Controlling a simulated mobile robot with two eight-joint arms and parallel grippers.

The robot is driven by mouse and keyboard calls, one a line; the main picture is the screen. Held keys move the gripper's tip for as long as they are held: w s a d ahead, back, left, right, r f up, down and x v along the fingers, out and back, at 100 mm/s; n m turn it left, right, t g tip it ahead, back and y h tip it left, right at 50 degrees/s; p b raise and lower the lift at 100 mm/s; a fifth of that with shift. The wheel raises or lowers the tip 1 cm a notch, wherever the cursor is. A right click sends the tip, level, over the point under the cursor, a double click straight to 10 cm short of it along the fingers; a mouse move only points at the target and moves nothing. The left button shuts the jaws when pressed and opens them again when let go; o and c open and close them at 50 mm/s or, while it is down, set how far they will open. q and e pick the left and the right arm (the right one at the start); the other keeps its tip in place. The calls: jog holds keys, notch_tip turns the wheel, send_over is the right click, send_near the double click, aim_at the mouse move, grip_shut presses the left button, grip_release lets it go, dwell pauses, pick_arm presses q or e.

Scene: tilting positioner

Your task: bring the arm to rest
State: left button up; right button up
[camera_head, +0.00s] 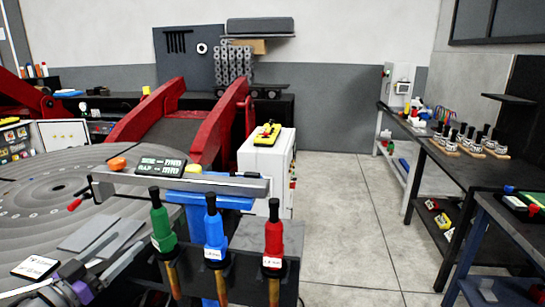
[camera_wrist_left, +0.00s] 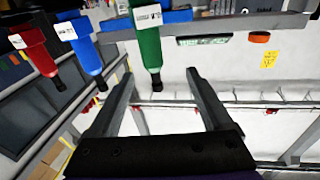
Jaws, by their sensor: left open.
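My left gripper (camera_head: 118,240) shows at the lower left of the head view, low over the grey round table. In the left wrist view its two fingers (camera_wrist_left: 160,74) are spread apart with nothing between them. The green-handled tool (camera_head: 162,228) hangs in a rack just right of the gripper. In the wrist view the green tool (camera_wrist_left: 147,40) shows beyond the fingertips; I see no clear contact. The blue-handled tool (camera_head: 214,232) and red-handled tool (camera_head: 273,237) hang farther right. My right gripper is not in view.
The grey round table (camera_head: 40,205) fills the left, with red tilting arms (camera_head: 208,125) behind. A grey bar (camera_head: 225,186) runs above the tools. A white cabinet (camera_head: 265,160) stands behind it. Dark benches (camera_head: 470,172) with small parts line the right. The floor (camera_head: 350,210) between is clear.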

pick_arm(q)
jog(key=s+d+f+n+g+y+p, duration=0.1)
jog(key=s+d+f+g+y, duration=0.1)
jog(key=s+d+f+g, duration=0.4)
jog(key=s+d+f+n+g+y+p, duration=0.1)
jog(key=s+d+f+g, duration=0.5)
jog(key=s+d+f, duration=0.6)
notch_tip(320, 180, down, 8)
jog(key=shift+s+d+r+n+g+y, duration=0.15)
jog(key=shift+s+d+n+g+y, duration=0.25)
jog(key=shift+d+n+y, duration=0.45)
